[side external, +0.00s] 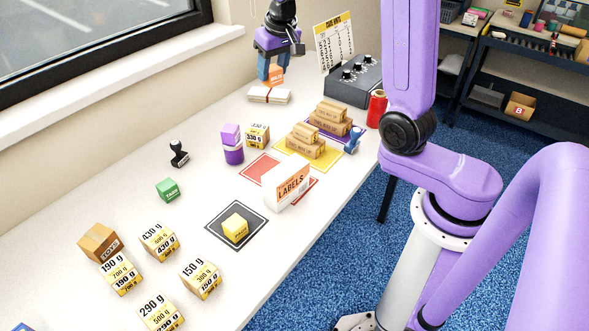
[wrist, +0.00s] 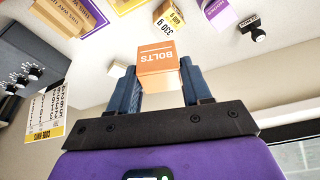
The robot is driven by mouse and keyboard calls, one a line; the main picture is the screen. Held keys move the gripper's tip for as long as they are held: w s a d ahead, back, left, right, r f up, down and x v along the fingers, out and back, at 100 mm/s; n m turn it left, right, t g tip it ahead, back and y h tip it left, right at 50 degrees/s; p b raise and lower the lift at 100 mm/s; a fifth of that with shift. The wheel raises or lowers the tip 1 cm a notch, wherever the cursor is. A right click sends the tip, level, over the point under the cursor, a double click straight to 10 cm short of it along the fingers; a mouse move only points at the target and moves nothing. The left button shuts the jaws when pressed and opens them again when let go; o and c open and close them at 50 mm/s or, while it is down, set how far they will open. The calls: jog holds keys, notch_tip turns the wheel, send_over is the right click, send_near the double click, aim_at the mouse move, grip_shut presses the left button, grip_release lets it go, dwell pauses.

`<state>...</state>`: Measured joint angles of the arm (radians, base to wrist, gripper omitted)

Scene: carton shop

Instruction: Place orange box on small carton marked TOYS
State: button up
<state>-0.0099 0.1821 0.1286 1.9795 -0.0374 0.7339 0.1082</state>
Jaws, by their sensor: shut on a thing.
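In the side view my gripper (side external: 270,76) is at the far end of the table, shut on the orange box (side external: 276,73), just above a white stack. I cannot tell whether the box touches the stack. The small brown carton marked TOYS (side external: 97,241) sits at the near left of the table, far from my gripper, behind a 190 g box.
The white banded stack (side external: 268,95) lies under my gripper. Purple pieces (side external: 232,150), a stamp (side external: 179,155), a green box (side external: 167,190) and several weight-marked boxes (side external: 159,241) are spread towards the carton.

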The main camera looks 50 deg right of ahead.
jog(key=s, duration=0.5)
jog(key=n, duration=0.3)
send_over(202, 136)
jog(key=s, duration=0.1)
notch_tip(202, 136, down, 11)
jog(key=shift+f+y, duration=0.2)
jog(key=shift+y, duration=0.2)
jog(key=shift+f, duration=4.8)
jog(key=shift+s+f, duration=0.1)
jog(key=shift+f, duration=0.15)
jog(key=o, duration=1.2)
jog(key=shift+c, duration=0.2)
